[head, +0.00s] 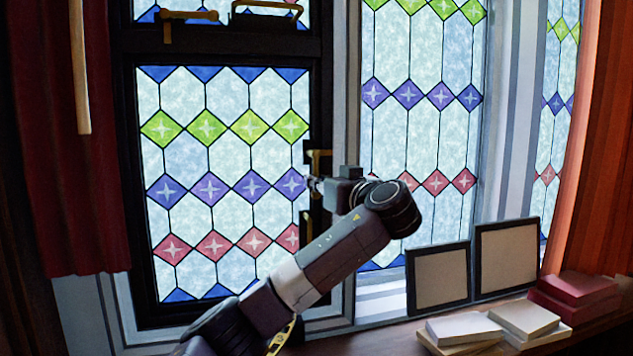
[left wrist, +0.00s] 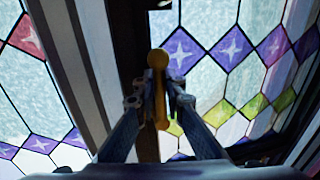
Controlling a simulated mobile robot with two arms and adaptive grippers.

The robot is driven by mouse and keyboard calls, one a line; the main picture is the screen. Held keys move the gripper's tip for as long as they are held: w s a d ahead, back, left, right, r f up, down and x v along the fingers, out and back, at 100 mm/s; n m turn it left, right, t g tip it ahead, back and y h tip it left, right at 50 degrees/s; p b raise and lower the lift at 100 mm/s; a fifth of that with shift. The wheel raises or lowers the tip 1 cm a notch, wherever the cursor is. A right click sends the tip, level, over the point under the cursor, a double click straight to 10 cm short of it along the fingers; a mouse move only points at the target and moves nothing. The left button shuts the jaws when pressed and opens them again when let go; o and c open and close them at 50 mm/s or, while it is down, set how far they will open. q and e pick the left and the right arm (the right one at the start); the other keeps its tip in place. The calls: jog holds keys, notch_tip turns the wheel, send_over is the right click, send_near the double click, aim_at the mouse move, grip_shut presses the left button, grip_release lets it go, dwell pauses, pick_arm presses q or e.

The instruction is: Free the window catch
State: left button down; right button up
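The dark-framed window (head: 226,190) has a brass catch (head: 318,158) on its right edge, partly hidden behind my left gripper. In the left wrist view the catch is a brass handle with a round knob (left wrist: 158,60), standing upright in the picture. My left gripper (head: 317,184) reaches the catch from the right. It also shows in the left wrist view (left wrist: 159,101), with one finger on each side of the handle, closed in close against it. The exact contact is in shadow. My right gripper is not in view.
A brass stay (head: 190,16) lies along the upper frame. A red curtain (head: 65,150) hangs at the left, an orange one (head: 597,140) at the right. Two framed panels (head: 438,277) lean on the sill beside stacked books (head: 464,328), below and right of my left arm.

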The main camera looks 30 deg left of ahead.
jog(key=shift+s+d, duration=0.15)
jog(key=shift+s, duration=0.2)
pick_arm(q)
jog(key=shift+f, duration=0.1)
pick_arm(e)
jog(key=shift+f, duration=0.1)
